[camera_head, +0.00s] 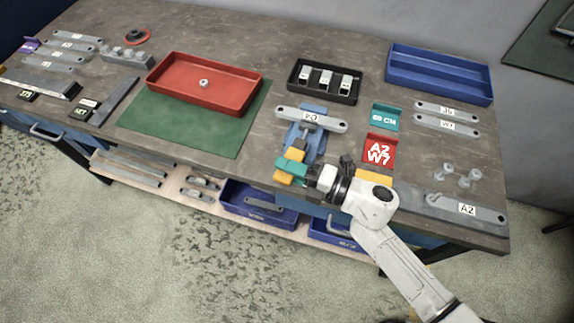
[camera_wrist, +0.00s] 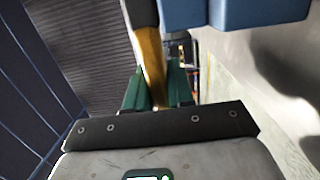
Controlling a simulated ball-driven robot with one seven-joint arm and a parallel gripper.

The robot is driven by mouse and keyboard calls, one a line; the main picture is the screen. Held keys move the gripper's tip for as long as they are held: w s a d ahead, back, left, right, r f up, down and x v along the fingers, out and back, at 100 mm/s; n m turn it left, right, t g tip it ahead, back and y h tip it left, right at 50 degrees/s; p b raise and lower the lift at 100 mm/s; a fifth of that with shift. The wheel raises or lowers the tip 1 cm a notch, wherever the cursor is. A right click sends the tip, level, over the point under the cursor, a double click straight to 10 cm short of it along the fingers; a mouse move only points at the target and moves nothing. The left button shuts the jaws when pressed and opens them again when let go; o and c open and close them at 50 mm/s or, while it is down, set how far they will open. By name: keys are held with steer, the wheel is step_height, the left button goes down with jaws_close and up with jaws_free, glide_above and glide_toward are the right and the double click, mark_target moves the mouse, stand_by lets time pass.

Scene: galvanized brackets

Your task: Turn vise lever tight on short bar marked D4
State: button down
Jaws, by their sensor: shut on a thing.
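The blue vise (camera_head: 315,147) stands near the front edge of the bench. A short grey bar (camera_head: 335,126) lies across its top; its white label appears upside down and is hard to read surely as D4. The yellow vise lever (camera_head: 294,154) is at the vise's front end, and part of it is hidden by my gripper. My gripper (camera_head: 291,168), with green fingers, is shut around the lever at the bench edge. In the wrist view the yellow lever (camera_wrist: 151,70) runs between the green fingers, beside a blue part of the vise (camera_wrist: 235,12).
A black tray (camera_head: 291,86) with labelled blocks stands behind the vise. Teal (camera_head: 385,116) and red (camera_head: 379,149) signs stand right of it. A red tray (camera_head: 160,78) on a green mat (camera_head: 150,121) is left. Bar A2 (camera_head: 440,203) and upright pegs (camera_head: 447,171) lie right.

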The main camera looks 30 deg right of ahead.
steer(key=c, duration=1.1)
jaws_free()
steer(key=shift+o, duration=0.2)
steer(key=b+v, duration=0.2)
steer(key=v, duration=0.8)
steer(key=shift+s+d, duration=0.2)
steer(key=shift+s, duration=0.1)
